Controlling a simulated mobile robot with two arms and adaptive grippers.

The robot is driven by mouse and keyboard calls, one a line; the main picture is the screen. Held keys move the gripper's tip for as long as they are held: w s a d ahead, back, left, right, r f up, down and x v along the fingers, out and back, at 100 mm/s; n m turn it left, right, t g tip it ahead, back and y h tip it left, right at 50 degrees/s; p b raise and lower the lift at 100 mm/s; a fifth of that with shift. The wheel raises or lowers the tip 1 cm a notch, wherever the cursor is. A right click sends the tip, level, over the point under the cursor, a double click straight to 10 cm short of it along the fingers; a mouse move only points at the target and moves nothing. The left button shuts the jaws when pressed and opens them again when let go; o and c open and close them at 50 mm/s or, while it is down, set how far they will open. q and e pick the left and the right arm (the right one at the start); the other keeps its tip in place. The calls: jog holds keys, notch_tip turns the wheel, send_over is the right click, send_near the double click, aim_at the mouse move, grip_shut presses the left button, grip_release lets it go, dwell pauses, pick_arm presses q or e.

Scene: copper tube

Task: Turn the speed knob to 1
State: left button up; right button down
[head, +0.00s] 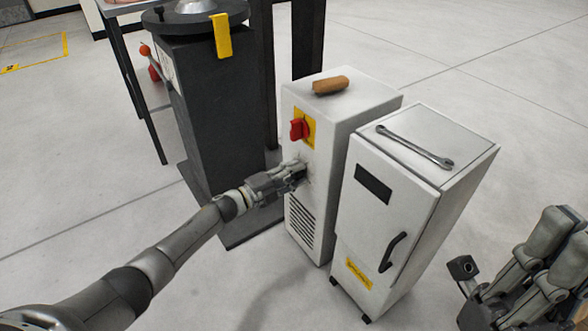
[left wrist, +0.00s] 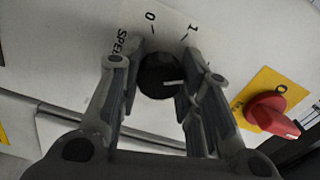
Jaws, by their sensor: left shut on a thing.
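The speed knob (left wrist: 158,76) is a round black dial on a pale plate in the left wrist view. The plate carries the partly covered word SPEED and the marks 0 and 1. A short white line on the knob's right half points roughly right in the picture, at neither mark. My left gripper (left wrist: 152,84) is shut on the knob, with fingers on both sides of it. In the head view my left gripper (head: 298,172) is at the front of the white cabinet (head: 330,150) and hides the knob. My right gripper (head: 503,245) is open and empty, above the floor.
A red rotary switch (head: 298,129) on a yellow plate sits above my left gripper. A brown block (head: 331,85) lies on the cabinet. A second white cabinet (head: 390,200) with a wrench (head: 414,147) on top stands close right. A dark machine column (head: 220,120) stands left.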

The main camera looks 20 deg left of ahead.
pick_arm(q)
jog(key=shift+r+n, duration=0.1)
jog(key=shift+n, duration=0.5)
jog(key=shift+n+p, duration=0.4)
jog(key=n+p, duration=0.1)
jog(key=n, duration=0.2)
jog(key=shift+n+p, duration=0.5)
jog(key=shift+n, duration=1.2)
jog(key=o, duration=1)
jog(key=shift+a, duration=0.1)
